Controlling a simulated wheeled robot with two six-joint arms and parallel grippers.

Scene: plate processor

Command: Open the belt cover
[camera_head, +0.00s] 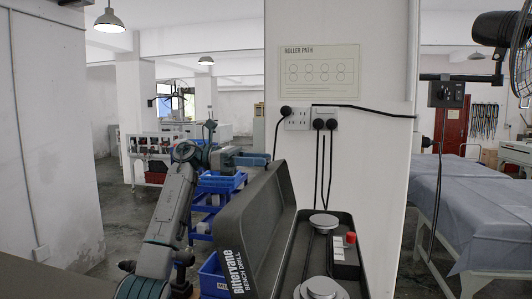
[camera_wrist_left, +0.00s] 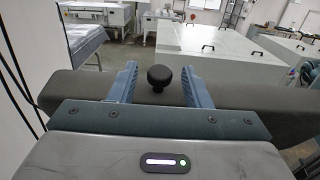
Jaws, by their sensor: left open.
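The dark grey belt cover (camera_head: 251,226), lettered "Bittervane Bench Drill", stands raised and tilted at the left side of the drill housing (camera_head: 357,275). Two round pulleys, a far one (camera_head: 323,221) and a near one (camera_head: 321,288), show in the uncovered housing. My left gripper (camera_head: 250,159) is at the far upper end of the cover. In the left wrist view my left gripper (camera_wrist_left: 159,84) is open, with a black round knob (camera_wrist_left: 158,77) between its fingers and apart from both. The cover's dark edge (camera_wrist_left: 62,89) shows behind the fingers. My right gripper is not in view.
A control panel with a red button (camera_head: 350,238) sits right of the pulleys. A white pillar (camera_head: 376,160) with sockets (camera_head: 297,119) and hanging black cables stands just behind. Blue bins (camera_head: 214,274) are left of the cover. A draped table (camera_head: 483,210) stands right.

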